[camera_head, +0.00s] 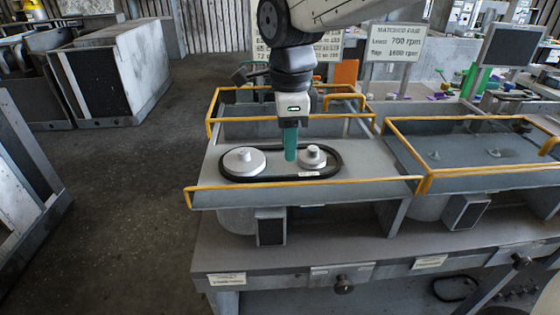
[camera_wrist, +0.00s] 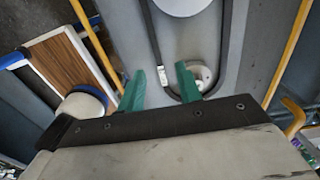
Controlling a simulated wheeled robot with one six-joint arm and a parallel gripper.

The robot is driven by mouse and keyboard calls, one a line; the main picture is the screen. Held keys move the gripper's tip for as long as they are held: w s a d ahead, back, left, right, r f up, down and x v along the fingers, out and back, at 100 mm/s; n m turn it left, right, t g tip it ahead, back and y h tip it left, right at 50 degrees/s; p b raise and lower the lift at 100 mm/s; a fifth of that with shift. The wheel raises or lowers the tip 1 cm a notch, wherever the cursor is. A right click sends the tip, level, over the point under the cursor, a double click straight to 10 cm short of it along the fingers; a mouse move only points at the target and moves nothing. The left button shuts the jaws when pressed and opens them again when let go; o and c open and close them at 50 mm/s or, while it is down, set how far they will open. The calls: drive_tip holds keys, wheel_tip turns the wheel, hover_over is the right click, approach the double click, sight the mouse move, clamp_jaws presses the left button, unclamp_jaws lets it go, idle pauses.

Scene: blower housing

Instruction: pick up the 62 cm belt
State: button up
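A black belt (camera_head: 262,179) with a small white tag lies as a loop around two pulleys on the grey deck. The larger silver pulley (camera_head: 243,161) is at left, the smaller pulley (camera_head: 312,156) at right. My gripper (camera_head: 290,158) points down over the loop, near the smaller pulley. In the wrist view my gripper (camera_wrist: 162,84) has its green fingers apart, with nothing held between them. The belt (camera_wrist: 152,35) there shows its tagged run between the fingers in the picture. Whether the fingertips reach down beside the belt, I cannot tell. No length marking is readable.
A yellow rail (camera_head: 300,188) runs along the deck's front edge, with more rails behind. A second railed tray (camera_head: 460,150) stands at right. Signs (camera_head: 394,43) stand behind. A dark loop (camera_head: 455,288) lies on the lower shelf.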

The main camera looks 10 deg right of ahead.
sight(291, 175)
drive_tip(key=f, duration=0.6)
drive_tip(key=shift+s+d+f, duration=0.1)
drive_tip(key=shift+s+d, duration=0.1)
drive_tip(key=shift+d, duration=0.05)
clamp_jaws()
